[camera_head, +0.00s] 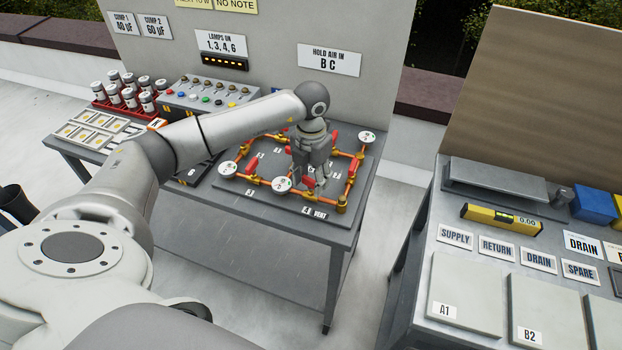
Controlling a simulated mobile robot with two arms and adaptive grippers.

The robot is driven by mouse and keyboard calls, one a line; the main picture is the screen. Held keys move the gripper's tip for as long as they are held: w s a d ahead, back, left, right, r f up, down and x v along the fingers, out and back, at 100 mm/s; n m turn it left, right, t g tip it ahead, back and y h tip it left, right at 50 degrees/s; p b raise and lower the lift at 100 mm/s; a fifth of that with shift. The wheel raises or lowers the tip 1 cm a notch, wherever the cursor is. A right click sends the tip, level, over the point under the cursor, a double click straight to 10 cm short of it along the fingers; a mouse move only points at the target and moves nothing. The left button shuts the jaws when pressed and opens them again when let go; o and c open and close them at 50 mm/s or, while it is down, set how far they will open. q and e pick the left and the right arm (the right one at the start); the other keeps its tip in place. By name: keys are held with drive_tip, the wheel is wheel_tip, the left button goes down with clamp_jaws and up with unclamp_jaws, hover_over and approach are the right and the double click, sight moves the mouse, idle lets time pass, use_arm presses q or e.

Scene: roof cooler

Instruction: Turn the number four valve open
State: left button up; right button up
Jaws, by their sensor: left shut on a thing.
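The pipe board (262,195) lies on the grey bench, with orange pipes, round white gauges and several red valve handles. My left gripper (309,184) reaches down from above onto the front part of the board. It is shut on a red valve handle (307,182), which shows partly beside its fingers. A small label with a 4 (306,211) and a VENT label (320,213) sit on the board's front edge, close to this handle. The gripper hides part of the handle and the board's middle. My right gripper is not in view.
A switch box (205,95) and a red rack of cans (125,98) stand behind my left arm. A second bench (440,222) with plates and labels is at the right.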

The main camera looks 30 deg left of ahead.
sight(311, 180)
use_arm(q)
drive_tip(key=shift+w+r+n, duration=0.1)
drive_tip(key=shift+n, duration=0.3)
drive_tip(key=o, duration=1)
wheel_tip(311, 180, up, 12)
drive_tip(key=shift+f, duration=0.1)
idle(0.5)
